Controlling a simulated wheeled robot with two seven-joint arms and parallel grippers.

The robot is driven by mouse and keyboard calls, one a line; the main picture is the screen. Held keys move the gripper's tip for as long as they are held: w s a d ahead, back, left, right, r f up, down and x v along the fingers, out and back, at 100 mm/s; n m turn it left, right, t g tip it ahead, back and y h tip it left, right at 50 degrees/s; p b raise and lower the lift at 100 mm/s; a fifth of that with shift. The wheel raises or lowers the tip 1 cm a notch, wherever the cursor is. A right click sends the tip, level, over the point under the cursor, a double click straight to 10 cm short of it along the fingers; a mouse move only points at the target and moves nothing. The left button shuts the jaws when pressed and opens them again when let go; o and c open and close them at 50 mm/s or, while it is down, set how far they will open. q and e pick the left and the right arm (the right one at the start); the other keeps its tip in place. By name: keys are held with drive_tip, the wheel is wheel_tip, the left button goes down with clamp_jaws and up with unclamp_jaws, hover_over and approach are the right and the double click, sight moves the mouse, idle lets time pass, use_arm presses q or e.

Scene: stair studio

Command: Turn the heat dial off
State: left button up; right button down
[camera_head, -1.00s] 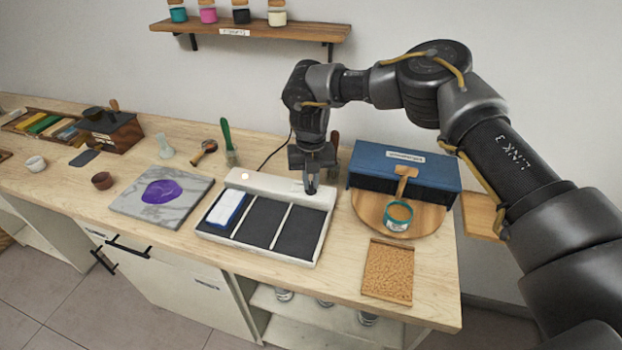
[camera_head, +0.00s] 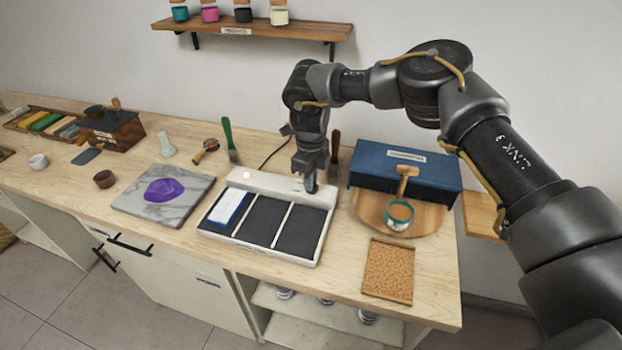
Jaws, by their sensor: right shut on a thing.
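A white heating unit (camera_head: 325,228) with several dark panels lies on the wooden bench. A small light (camera_head: 247,175) glows at the left of its raised back strip. My right gripper (camera_head: 311,188) points down at the right part of that strip. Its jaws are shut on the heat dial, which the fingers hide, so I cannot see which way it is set. A folded blue and white cloth (camera_head: 229,208) lies on the unit's left panel. My left gripper is not in view.
A blue box (camera_head: 400,172) and a round wooden board with a teal-rimmed tin (camera_head: 397,222) stand right of the unit. A marble slab with purple material (camera_head: 163,190) lies to the left. A shelf with jars (camera_head: 250,33) hangs above.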

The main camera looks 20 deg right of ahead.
drive_tip(key=n, duration=0.4)
drive_tip(key=shift+r+n, duration=0.1)
drive_tip(key=shift+n, duration=2)
drive_tip(key=c, duration=1.5)
unclamp_jaws()
drive_tip(key=shift+s, duration=0.1)
drive_tip(key=shift+o, duration=0.2)
wheel_tip(320, 180, up, 11)
drive_tip(key=b, duration=0.2)
